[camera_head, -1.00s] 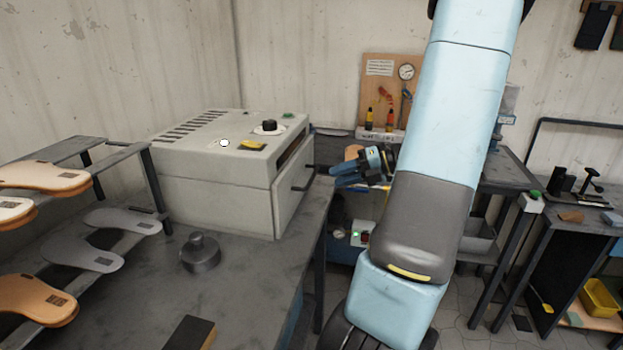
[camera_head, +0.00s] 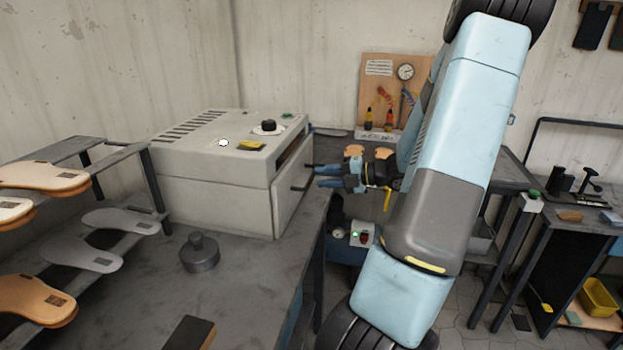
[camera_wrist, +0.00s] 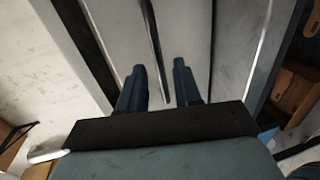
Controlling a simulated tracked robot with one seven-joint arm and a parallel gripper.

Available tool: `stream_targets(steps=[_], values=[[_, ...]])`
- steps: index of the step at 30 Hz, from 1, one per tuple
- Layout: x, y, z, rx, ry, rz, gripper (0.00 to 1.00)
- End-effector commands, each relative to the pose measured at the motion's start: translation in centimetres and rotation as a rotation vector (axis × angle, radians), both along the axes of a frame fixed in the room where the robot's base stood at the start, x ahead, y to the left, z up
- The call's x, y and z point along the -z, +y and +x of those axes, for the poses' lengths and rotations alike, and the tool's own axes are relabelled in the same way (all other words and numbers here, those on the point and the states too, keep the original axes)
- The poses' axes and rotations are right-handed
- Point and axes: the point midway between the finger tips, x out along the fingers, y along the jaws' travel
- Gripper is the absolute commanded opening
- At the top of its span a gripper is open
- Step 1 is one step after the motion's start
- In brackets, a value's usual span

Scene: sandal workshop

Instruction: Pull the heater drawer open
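The heater (camera_head: 215,180) is a pale grey box on the workbench, with a black knob (camera_head: 268,127) and a yellow label on top.
A round metal weight (camera_head: 199,253) stands on the workbench (camera_head: 245,262) before the heater. A rack of sandal soles (camera_head: 120,222) is at the left. A tool board (camera_head: 385,90) and another bench are behind my arm.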

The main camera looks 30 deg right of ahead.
Motion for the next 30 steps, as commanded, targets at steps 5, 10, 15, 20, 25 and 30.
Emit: stream_targets(steps=[5, 10, 15, 20, 25, 30], values=[[0.5, 1.9, 1.8, -0.002, 0.0, 0.0, 0.33], [0.8, 2.9, 2.8, -0.002, 0.0, 0.0, 0.33], [0.9, 3.1, 3.1, -0.001, 0.0, -0.001, 0.33], [0.9, 3.1, 3.1, -0.001, 0.0, -0.001, 0.33], [0.9, 3.1, 3.1, 0.0, -0.001, -0.002, 0.22], [0.9, 3.1, 3.1, 0.0, 0.0, -0.001, 0.06]])
